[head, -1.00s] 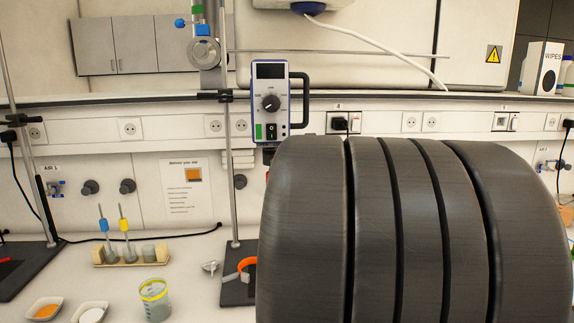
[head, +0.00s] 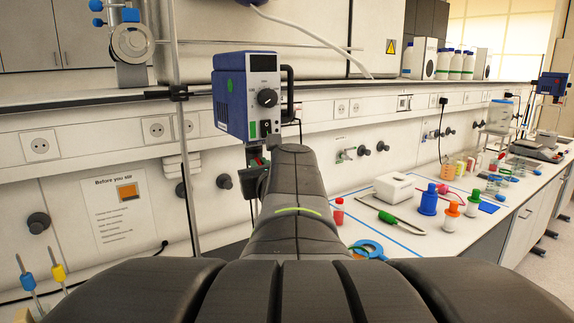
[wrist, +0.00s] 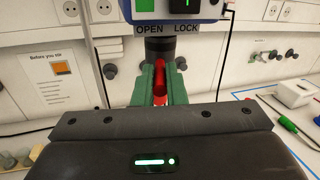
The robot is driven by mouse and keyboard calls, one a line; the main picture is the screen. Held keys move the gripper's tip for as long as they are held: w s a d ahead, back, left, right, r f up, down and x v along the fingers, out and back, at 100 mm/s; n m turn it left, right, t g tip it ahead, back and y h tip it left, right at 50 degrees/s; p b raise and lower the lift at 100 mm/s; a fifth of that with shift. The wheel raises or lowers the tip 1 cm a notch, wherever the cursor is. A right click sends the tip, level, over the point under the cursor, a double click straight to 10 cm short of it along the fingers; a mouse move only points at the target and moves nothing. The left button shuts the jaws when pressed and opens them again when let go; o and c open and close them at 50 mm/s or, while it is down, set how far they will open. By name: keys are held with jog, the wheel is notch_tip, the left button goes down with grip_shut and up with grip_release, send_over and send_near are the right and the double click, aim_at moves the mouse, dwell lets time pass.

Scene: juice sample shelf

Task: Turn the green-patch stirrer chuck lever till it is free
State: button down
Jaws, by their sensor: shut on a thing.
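The stirrer (head: 262,95) is a blue box with a pale front, a black knob and green patches, clamped to an upright rod. Its underside shows at the top of the wrist view (wrist: 165,14), above the words OPEN and LOCK. The dark chuck (wrist: 160,48) hangs below it. A red lever (wrist: 160,86) at the chuck points toward me, nearer under OPEN than LOCK. My gripper (wrist: 159,95) has green fingers, shut on this lever from both sides. In the head view my arm hides most of the chuck.
A sheet of instructions (head: 118,205) hangs on the wall at left. Two stirring rods stand at lower left.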

jog(key=shift+s+a+m+t+h+b, duration=0.15)
jog(key=shift+a+m+h+b, duration=0.35)
jog(key=shift+m+h+b, duration=0.55)
jog(key=shift+w+a+m+t+h+b, duration=0.15)
jog(key=shift+a+m+h+b, duration=0.35)
jog(key=shift+h, duration=0.9)
jog(key=shift+s+a+m+t+h+b, duration=0.2)
jog(key=shift+a+m+h+b, duration=0.25)
jog(key=shift+m+h+b, duration=0.6)
jog(key=shift+r+h+p, duration=0.1)
jog(key=shift+h+p, duration=0.2)
jog(key=c, duration=1.5)
grip_release()
jog(key=s, duration=0.4)
jog(key=s+a+b, duration=0.1)
jog(key=s, duration=0.4)
jog(key=s+b, duration=0.1)
jog(key=s, duration=0.3)
jog(key=shift+s+a, duration=0.25)
jog(key=shift+s, duration=0.05)
